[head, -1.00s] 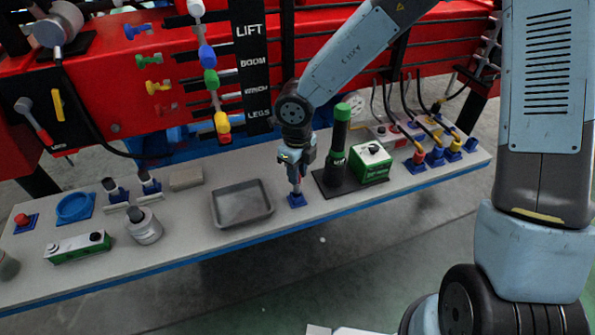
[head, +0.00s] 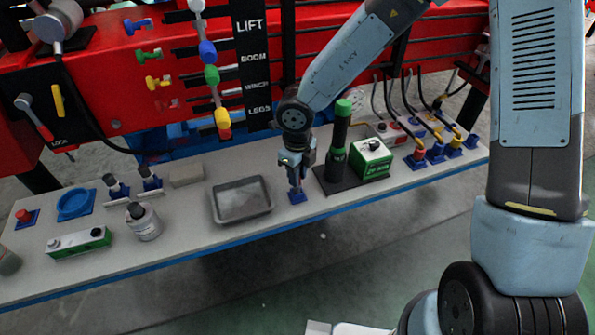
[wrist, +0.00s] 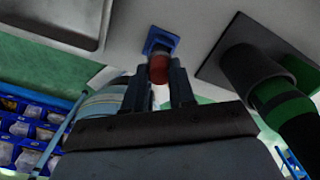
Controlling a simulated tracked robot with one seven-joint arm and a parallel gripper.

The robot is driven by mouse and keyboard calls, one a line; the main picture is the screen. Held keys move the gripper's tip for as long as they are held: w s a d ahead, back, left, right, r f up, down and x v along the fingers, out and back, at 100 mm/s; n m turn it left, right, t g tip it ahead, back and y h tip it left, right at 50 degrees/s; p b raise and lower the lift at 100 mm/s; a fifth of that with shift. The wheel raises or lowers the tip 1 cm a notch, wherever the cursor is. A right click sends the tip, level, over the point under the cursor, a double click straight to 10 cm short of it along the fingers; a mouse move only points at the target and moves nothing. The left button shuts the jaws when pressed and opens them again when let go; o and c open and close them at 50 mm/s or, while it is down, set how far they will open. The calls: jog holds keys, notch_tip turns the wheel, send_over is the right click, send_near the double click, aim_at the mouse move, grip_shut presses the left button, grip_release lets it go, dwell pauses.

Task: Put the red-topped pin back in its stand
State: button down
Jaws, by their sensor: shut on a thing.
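My gripper (head: 297,184) points down at the bench, right over a small blue stand (head: 298,198) between the grey tray and the dark base plate. In the wrist view my gripper (wrist: 160,82) has its two dark fingers on either side of the red-topped pin (wrist: 158,69), shut on it. The blue stand (wrist: 161,41) shows just past the pin's red top, lined up with it. The pin's lower part is hidden, so I cannot tell how deep it sits in the stand. In the head view the fingers mostly hide the pin.
A grey tray (head: 242,217) lies left of my gripper. A black cylinder with a green cap (head: 340,135) and a green box (head: 371,165) stand close on the right. Hoses with coloured fittings (head: 437,152) are further right. The bench's front edge is near.

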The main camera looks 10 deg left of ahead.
jog(key=shift+f, duration=0.45)
jog(key=c, duration=0.9)
grip_release()
jog(key=shift+o, duration=0.2)
jog(key=shift+r, duration=2.45)
notch_tip(320, 180, up, 14)
jog(key=shift+f, duration=0.15)
